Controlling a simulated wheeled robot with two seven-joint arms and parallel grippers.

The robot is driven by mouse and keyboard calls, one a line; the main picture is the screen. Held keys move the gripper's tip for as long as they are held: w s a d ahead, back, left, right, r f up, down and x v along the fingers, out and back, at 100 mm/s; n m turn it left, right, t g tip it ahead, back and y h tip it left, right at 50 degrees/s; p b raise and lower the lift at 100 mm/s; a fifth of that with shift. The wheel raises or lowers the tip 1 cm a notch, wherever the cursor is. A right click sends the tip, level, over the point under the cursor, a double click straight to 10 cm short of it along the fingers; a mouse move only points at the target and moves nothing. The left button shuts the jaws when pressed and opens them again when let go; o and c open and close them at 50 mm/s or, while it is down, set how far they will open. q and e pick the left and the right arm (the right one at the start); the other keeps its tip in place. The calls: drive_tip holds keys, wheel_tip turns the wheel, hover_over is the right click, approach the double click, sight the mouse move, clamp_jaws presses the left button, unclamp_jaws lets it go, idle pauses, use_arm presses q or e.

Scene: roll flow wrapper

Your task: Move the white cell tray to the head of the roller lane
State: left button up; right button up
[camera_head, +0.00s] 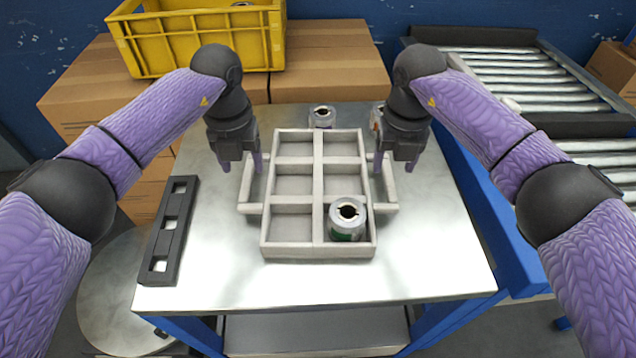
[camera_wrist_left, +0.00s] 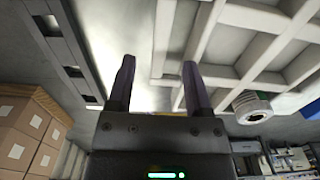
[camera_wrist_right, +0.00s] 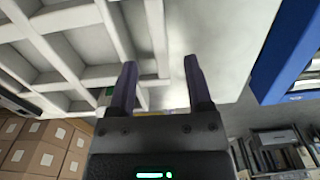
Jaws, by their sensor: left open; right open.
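The white cell tray (camera_head: 319,192) lies flat on the metal table, with two columns of cells and a side handle on its left (camera_head: 249,208) and right (camera_head: 385,208). A metal can with a green band (camera_head: 346,222) stands in its front right cell; the other cells look empty. My left gripper (camera_head: 243,168) is open at the left handle; the handle bar runs between its fingers in the left wrist view (camera_wrist_left: 160,45). My right gripper (camera_head: 394,168) is open at the right handle, whose bar shows between its fingers in the right wrist view (camera_wrist_right: 156,45). Contact cannot be told.
The roller lane (camera_head: 530,80) is at the right, beyond a blue frame (camera_head: 480,205). A can (camera_head: 322,116) stands behind the tray, and another (camera_head: 377,118) is partly hidden by my right gripper. A black slotted bar (camera_head: 170,230) lies left. A yellow crate (camera_head: 200,42) sits on boxes behind.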

sight(246, 178)
use_arm(q)
wheel_tip(246, 178, down, 6)
drive_tip(key=shift+r, duration=0.25)
use_arm(e)
wheel_tip(246, 178, down, 6)
drive_tip(key=shift+r, duration=0.25)
use_arm(q)
clamp_jaws()
use_arm(e)
clamp_jaws()
use_arm(q)
drive_tip(key=shift+r, duration=0.1)
use_arm(e)
drive_tip(key=shift+r, duration=0.1)
idle(0.4)
